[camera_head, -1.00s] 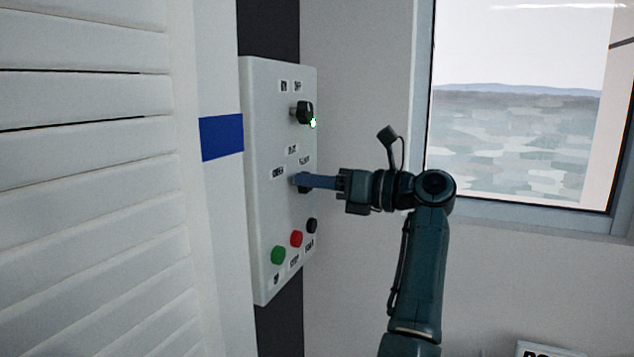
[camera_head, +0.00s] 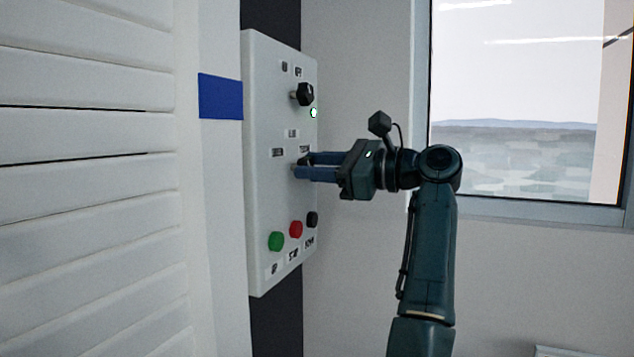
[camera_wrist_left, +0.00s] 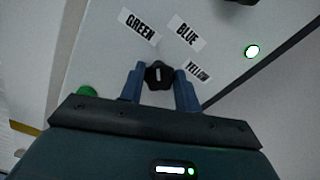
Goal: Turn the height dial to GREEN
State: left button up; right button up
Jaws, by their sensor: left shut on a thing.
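The height dial, a black knob with a white mark (camera_wrist_left: 158,76), sits between the fingers of my left gripper (camera_wrist_left: 159,80) in the left wrist view. The GREEN label (camera_wrist_left: 139,27) is above it to the left, the BLUE label (camera_wrist_left: 187,33) above right and the YELLOW label (camera_wrist_left: 197,72) to the right. The mark looks roughly upright in that view, toward the space between GREEN and BLUE. In the head view my left gripper (camera_head: 301,165) is shut on the dial, and its fingers hide most of it. My right gripper is not in view.
The white control panel (camera_head: 268,205) also bears an upper black knob (camera_head: 304,94), a lit green lamp (camera_head: 313,112), and green (camera_head: 276,241), red (camera_head: 296,229) and black (camera_head: 312,219) buttons below. White slats (camera_head: 85,215) stand at left, a window (camera_head: 525,100) at right.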

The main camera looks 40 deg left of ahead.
pick_arm(q)
jog(key=shift+s+n+b, duration=0.1)
jog(key=shift+n+b, duration=0.65)
jog(key=shift+n, duration=0.95)
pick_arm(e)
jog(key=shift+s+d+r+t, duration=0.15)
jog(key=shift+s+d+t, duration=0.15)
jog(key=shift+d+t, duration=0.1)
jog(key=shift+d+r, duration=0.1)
pick_arm(q)
jog(key=o, duration=1)
jog(key=shift+c, duration=0.2)
jog(key=v, duration=1.3)
jog(key=shift+p, duration=0.3)
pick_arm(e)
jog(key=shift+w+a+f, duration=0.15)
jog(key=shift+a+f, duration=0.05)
